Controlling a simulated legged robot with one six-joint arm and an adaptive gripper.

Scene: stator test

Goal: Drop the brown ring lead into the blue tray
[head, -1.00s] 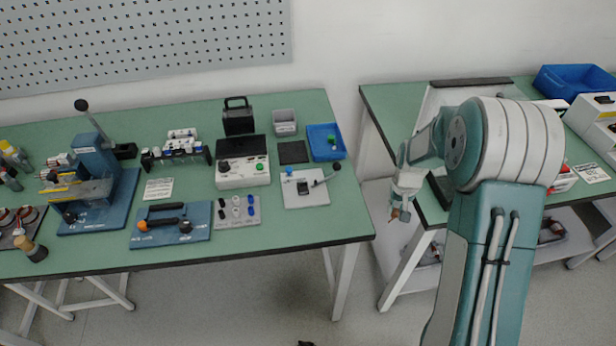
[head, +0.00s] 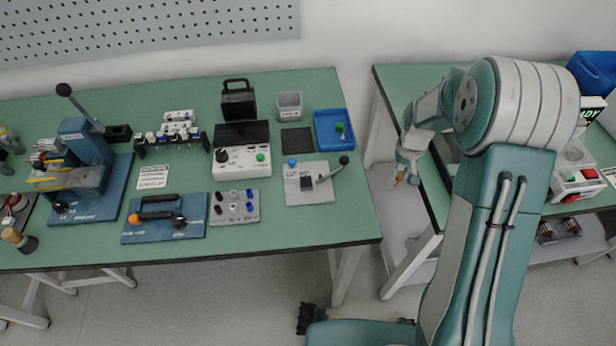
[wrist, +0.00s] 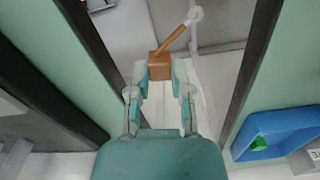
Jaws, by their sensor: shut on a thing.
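The brown ring lead (wrist: 160,66) has a brown block, a brown stem and a pale ring at its end. My gripper (wrist: 160,74) is shut on the block, and the stem and ring stick out past the fingertips. In the head view my gripper (head: 402,172) hangs over the gap between the two tables, with a small brown bit of the lead (head: 398,182) below it. The blue tray (head: 323,122) lies at the back right of the left table, left of my gripper, with a green piece in it. It also shows at the right of the wrist view (wrist: 245,143).
A grey bin (head: 289,106), a dark pad (head: 297,140) and a lever fixture (head: 308,184) stand near the tray. The right table (head: 395,80) carries a large blue bin (head: 597,72) and white devices. The left table's right edge is clear.

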